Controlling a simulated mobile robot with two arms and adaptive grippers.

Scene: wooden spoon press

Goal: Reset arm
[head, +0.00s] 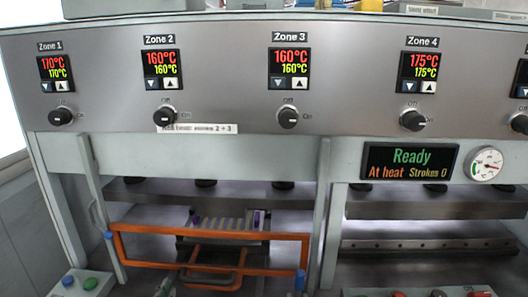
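The press (245,65) fills the head view, with a grey control panel across its top. An orange frame (130,245) stands across the left opening, and a smaller orange handle (212,282) sits at its lower middle. Behind it, a ribbed metal plate (225,222) with purple marks at its ends lies in the opening. Neither of my grippers can be made out. A small pale piece at the bottom edge (166,287) is too unclear to name.
Zone displays read 170, 160, 160 and 175 °C above black knobs (288,117). A status display (409,161) reads "Ready, At heat, Strokes 0" beside a round gauge (487,165). Button boxes (80,284) sit at lower left and lower right. The right opening (430,228) holds dark plates.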

